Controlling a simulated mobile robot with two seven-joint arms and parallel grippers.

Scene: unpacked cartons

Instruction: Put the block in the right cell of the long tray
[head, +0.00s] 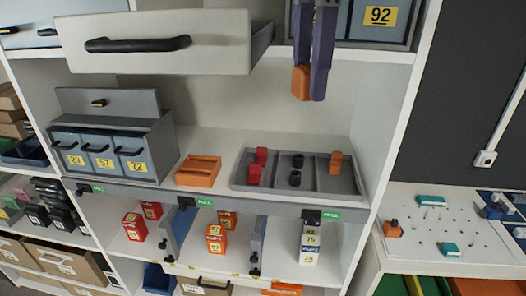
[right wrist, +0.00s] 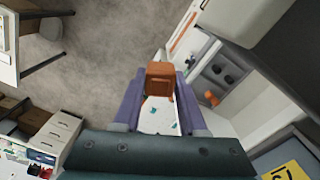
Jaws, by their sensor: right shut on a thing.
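My right gripper (head: 310,88) hangs from the top, fingers down, shut on an orange block (head: 301,82) high above the shelf. In the right wrist view the block (right wrist: 159,72) sits between the purple fingertips. The long grey tray (head: 300,192) stands on the shelf below, clear of the block. Its left cell holds red pieces (head: 256,168), its middle cell black pieces (head: 296,170), and its right cell an orange piece (head: 335,163). My left gripper is not in view.
An open drawer (head: 165,43) juts out at upper left. A grey case with blue drawers (head: 115,140) and an orange divided box (head: 198,170) stand left of the tray. The shelf's right side wall (head: 392,110) rises beside the tray. Air between block and tray is free.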

